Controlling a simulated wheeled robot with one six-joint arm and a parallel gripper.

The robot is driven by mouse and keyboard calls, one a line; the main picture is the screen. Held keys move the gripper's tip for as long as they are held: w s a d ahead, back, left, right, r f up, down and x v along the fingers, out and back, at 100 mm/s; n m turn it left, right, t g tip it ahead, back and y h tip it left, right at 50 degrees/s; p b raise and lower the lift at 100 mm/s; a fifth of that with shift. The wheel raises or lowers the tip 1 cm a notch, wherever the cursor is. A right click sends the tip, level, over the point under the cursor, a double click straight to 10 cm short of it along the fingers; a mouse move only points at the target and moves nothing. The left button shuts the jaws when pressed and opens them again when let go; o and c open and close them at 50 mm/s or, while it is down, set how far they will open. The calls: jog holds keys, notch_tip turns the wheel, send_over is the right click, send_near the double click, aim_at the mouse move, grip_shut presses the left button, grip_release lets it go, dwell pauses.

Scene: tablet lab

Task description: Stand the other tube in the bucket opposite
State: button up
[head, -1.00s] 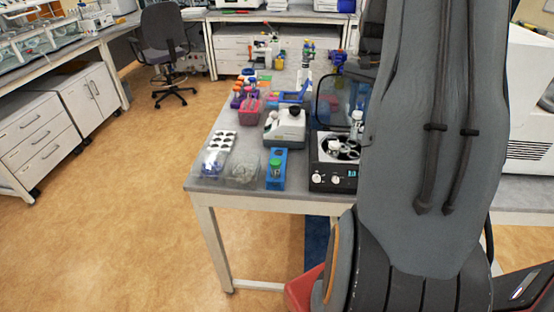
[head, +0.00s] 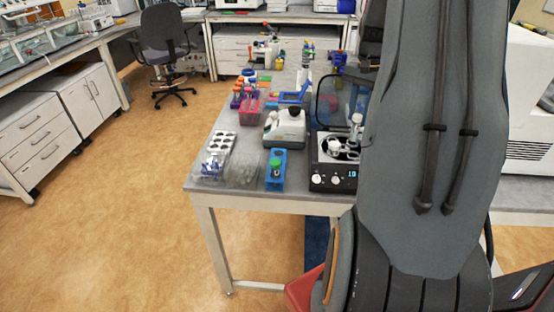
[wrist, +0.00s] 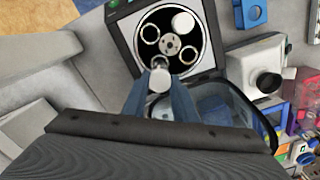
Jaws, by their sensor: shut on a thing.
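The centrifuge (head: 333,179) stands open at the front right of the bench, its rotor (wrist: 171,44) facing up in the wrist view. A white-capped tube (wrist: 183,22) sits in the upper right bucket. Two empty ring-shaped buckets (wrist: 150,33) show at the upper left and lower right (wrist: 187,55). My gripper (wrist: 159,84) is shut on the other white-capped tube (wrist: 158,80), at the near edge of the rotor, opposite the seated tube. The held tube and fingers cover the bucket there, so I cannot tell whether its lower end is inside.
The centrifuge's clear raised lid (head: 340,98) stands behind the rotor. A blue rack with a green-capped tube (head: 276,166) is left of the centrifuge. A white bench device (head: 284,128) stands behind that rack.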

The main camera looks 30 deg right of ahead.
aim_at(355, 130)
jog(key=shift+f, duration=0.25)
jog(key=shift+f, duration=0.35)
jog(key=shift+f+b, duration=0.35)
jog(key=shift+f, duration=0.05)
jog(key=shift+f, duration=0.35)
jog(key=shift+f+b, duration=0.45)
jog(key=shift+f, duration=0.3)
dwell(0.3)
jog(key=shift+f, duration=0.35)
jog(key=shift+f+b, duration=0.55)
jog(key=shift+f, duration=0.3)
